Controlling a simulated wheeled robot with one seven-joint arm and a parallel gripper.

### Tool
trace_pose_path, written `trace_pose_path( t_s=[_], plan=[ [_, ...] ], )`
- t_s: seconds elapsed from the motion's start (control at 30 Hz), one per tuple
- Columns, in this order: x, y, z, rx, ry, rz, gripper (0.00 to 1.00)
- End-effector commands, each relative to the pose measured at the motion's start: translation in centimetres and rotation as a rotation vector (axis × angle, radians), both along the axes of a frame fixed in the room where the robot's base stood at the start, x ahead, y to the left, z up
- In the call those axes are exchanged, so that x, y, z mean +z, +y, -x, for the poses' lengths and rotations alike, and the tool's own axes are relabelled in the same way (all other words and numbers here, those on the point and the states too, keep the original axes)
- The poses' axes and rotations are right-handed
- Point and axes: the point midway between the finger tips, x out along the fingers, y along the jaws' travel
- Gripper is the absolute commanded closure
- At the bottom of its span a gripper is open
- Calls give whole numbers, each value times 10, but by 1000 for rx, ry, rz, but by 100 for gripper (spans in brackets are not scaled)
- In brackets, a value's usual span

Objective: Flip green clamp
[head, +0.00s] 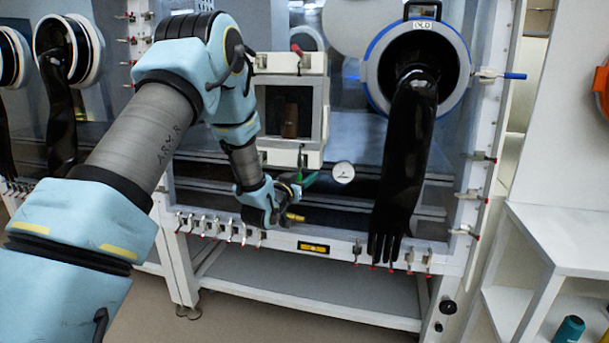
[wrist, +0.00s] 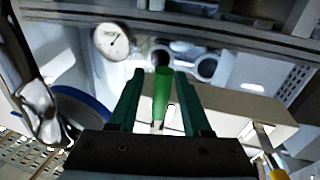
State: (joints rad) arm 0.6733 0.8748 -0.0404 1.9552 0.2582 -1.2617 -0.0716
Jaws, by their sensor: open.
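The green clamp (head: 309,180) shows in the head view as a small green handle at the lower right corner of the small white-framed door (head: 312,112). In the wrist view its green handle (wrist: 162,92) stands between my two dark green fingers. My gripper (wrist: 160,78) is open, with a finger on each side of the handle and visible gaps beside it. In the head view my gripper (head: 293,183) is just left of the clamp, and my wrist partly hides the area. The clamp's base is hard to make out.
A round dial gauge (head: 343,173) is close right of the clamp; it also shows in the wrist view (wrist: 112,41). A black glove (head: 405,150) hangs from a blue-rimmed port (head: 370,75) further right. Red-tipped clamps (head: 412,258) line the frame's lower edge.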

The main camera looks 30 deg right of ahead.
Motion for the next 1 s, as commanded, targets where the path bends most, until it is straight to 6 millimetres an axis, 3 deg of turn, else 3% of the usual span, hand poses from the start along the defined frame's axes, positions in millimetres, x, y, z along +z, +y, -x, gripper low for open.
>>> trace_pose_path(
  t_s=[0.23,0.67,1.0],
  plan=[
    [0,0,0,0,1,-1,52],
    [0,0,0,0,1,-1,100],
    [0,0,0,0,1,-1,100]
  ],
)
